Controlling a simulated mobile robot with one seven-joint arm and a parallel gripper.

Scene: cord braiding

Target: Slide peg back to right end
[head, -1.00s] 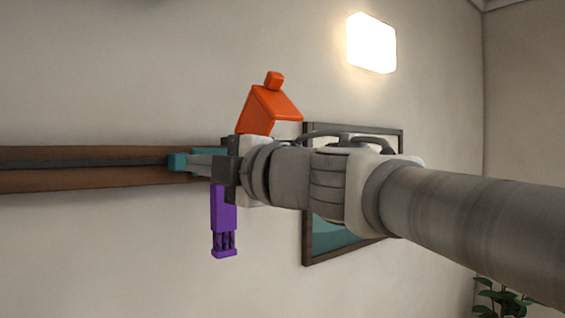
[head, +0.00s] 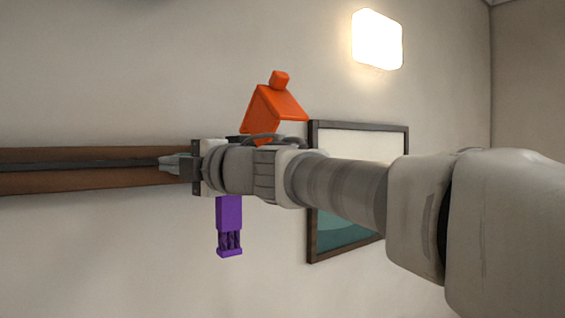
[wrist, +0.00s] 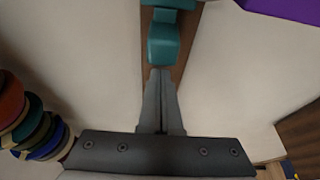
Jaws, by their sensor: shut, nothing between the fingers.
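The teal peg (wrist: 163,42) shows in the wrist view on a brown rail (wrist: 150,18), just beyond my fingertips. I cannot tell whether they touch it.
An orange angular piece (head: 270,108) is on the wall above my gripper, and a purple piece (head: 229,215) hangs below. A framed picture (head: 335,235) is behind my arm. Coloured discs (wrist: 35,128) are at the wrist view's lower left. A lamp (head: 377,40) glows above.

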